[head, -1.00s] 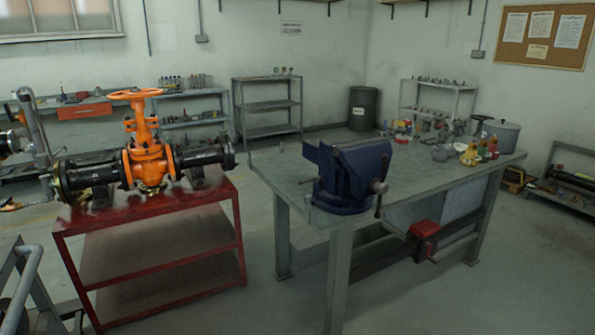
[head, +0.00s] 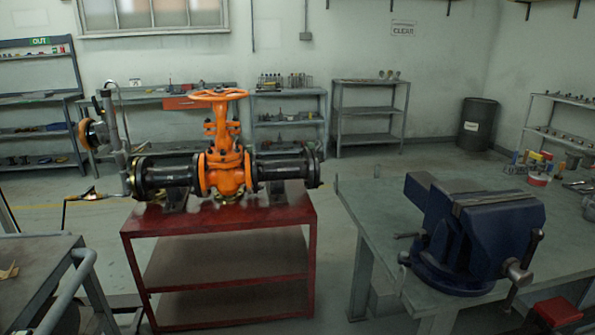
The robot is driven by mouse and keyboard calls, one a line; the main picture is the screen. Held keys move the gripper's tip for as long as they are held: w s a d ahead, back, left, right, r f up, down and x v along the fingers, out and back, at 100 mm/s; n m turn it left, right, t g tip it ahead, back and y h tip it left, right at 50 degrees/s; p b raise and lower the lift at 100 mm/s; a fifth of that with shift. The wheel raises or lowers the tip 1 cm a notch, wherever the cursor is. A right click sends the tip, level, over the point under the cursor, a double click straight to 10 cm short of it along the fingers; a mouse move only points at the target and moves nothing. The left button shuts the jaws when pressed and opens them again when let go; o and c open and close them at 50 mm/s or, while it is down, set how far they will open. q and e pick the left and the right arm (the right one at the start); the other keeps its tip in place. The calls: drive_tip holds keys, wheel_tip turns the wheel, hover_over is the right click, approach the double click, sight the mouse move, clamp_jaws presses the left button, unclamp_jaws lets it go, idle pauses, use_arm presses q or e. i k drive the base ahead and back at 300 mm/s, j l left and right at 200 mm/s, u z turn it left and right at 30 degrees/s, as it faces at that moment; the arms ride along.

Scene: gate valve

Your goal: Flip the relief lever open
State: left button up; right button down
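An orange gate valve (head: 224,165) with a round handwheel (head: 220,95) on top sits in a black flanged pipe on a red stand. At the pipe's left end, a grey upright pipe (head: 113,125) carries a round gauge-like part (head: 92,133). A thin dark bar (head: 78,198) with a yellowish spot sticks out to the left near the left flange. It may be the relief lever, but it is too small to be sure. Neither of my grippers is in view.
The red stand (head: 225,220) has open floor around its front. A workbench (head: 370,205) with a blue vise (head: 465,225) stands to the right. A grey cart with a rail (head: 85,265) is at the near left. Shelves line the back wall.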

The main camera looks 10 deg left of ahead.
sight(98, 109)
drive_tip(key=i+u, duration=1.05)
drive_tip(key=i, duration=0.35)
drive_tip(key=i+u, duration=0.3)
drive_tip(key=i, duration=0.25)
drive_tip(key=i+z, duration=0.25)
drive_tip(key=i+j+z, duration=0.25)
drive_tip(key=i, duration=0.2)
drive_tip(key=l+z, duration=0.1)
drive_tip(key=z, duration=6.3)
